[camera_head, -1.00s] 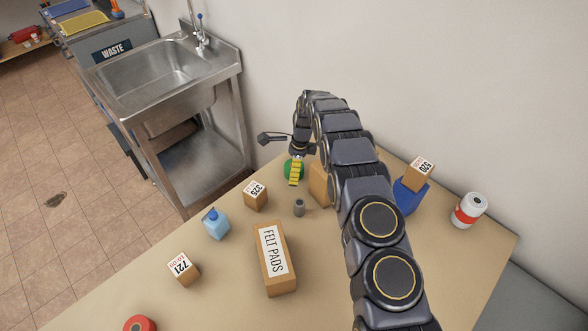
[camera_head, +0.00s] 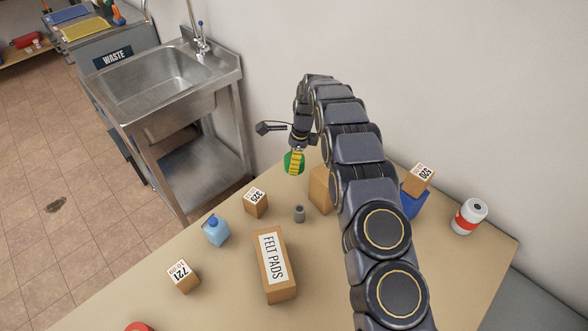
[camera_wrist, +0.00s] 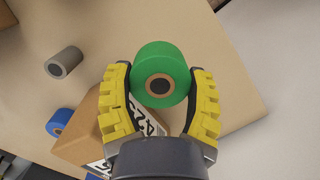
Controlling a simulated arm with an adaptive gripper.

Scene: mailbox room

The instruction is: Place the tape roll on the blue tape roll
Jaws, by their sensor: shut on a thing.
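My gripper (camera_wrist: 160,98) is shut on a green tape roll (camera_wrist: 163,62), its fingers on either side of it. In the head view the green roll (camera_head: 293,163) hangs between the yellow fingers, above the far part of the table. The blue tape roll (camera_wrist: 60,122), with a brown core, shows at the lower left of the wrist view. It lies beside a brown labelled box (camera_wrist: 92,128) that stands between it and my gripper. I cannot make out the blue tape roll in the head view.
A brown box (camera_head: 320,190) is next to my arm. Bare table (camera_head: 350,300) shows in front.

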